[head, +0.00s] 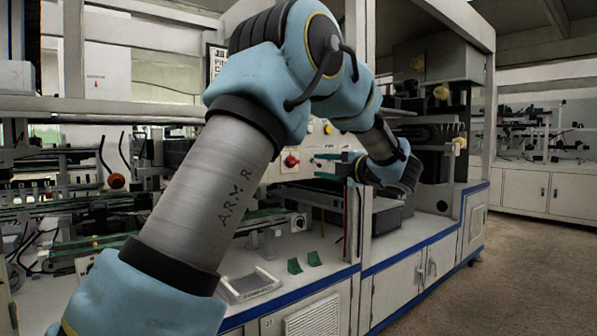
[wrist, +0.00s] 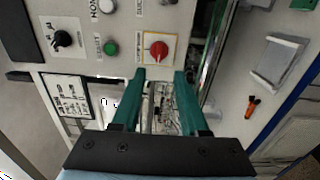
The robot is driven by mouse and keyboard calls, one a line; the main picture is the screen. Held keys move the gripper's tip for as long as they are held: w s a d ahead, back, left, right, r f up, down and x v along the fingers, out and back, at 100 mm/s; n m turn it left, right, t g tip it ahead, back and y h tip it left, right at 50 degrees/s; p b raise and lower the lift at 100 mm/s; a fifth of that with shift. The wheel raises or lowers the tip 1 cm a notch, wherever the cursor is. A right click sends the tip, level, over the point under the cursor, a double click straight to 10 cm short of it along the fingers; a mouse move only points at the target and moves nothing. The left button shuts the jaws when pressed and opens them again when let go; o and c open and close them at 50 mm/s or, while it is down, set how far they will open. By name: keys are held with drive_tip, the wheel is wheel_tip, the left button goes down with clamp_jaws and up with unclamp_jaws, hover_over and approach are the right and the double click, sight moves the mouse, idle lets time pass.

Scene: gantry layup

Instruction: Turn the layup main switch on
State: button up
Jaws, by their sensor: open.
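A red rotary knob (wrist: 158,50) sits on a white plate with a yellow border on the panel, and looks like the main switch. In the head view this red knob (head: 291,161) shows on the white panel to the left of my gripper (head: 325,166). In the wrist view my gripper (wrist: 160,76) is open, with its two teal fingers pointing at the knob. The knob lies just beyond the fingertips, about centred between them, and nothing is held. The knob's label is too small to read, and its turn position is unclear.
A green button (wrist: 111,48) and a black selector knob (wrist: 63,39) sit on the same panel, left of the red knob in the wrist view. A small grey tray (head: 249,285) and green pieces (head: 295,265) lie on the bench below. Open floor (head: 510,275) is at right.

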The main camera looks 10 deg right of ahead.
sight(295, 163)
drive_tip(key=p+x, duration=0.1)
drive_tip(key=x, duration=0.9)
drive_tip(key=shift+a, duration=0.1)
drive_tip(key=shift+c, duration=0.3)
clamp_jaws()
